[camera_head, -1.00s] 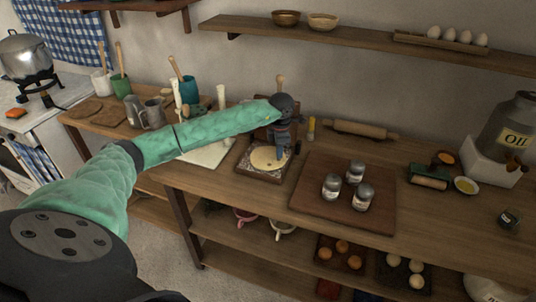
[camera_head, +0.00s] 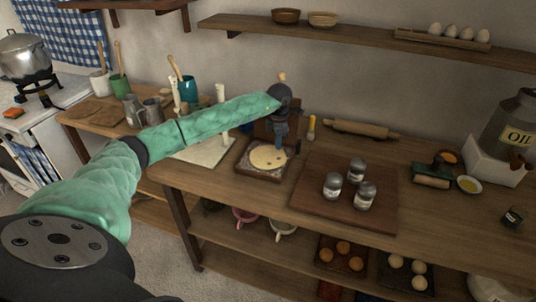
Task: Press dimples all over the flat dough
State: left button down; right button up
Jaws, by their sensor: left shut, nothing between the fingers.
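The flat dough (camera_head: 265,158) is a pale round sheet on a dark square board (camera_head: 262,175) dusted with flour, on the wooden counter. A few small dark marks show on its surface; they are too small to make out well. My left arm reaches in from the left, and my left gripper (camera_head: 281,146) points down at the right part of the dough. It is shut and empty. I cannot tell whether its tips touch the dough. My right gripper is not in view.
A large wooden board (camera_head: 312,198) with three grey-lidded jars (camera_head: 333,186) lies to the right of the dough. A rolling pin (camera_head: 361,130) lies behind. A pale board (camera_head: 205,152) lies to the left, near mugs (camera_head: 153,112). A shelf (camera_head: 365,40) hangs above.

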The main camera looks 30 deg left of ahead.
aim_at(268, 155)
pick_arm(q)
jog(key=shift+f, duration=0.15)
jog(key=shift+f+b, duration=0.45)
jog(key=shift+f, duration=0.05)
jog(key=shift+s+f, duration=0.1)
jog(key=shift+f, duration=0.05)
dwell(1.1)
jog(key=shift+r, duration=0.75)
jog(key=shift+s+a, duration=0.25)
jog(key=shift+s, duration=0.15)
jog(key=shift+s+a, duration=0.25)
jog(key=shift+s, duration=0.6)
jog(key=shift+s+a, duration=0.25)
jog(key=shift+s, duration=0.55)
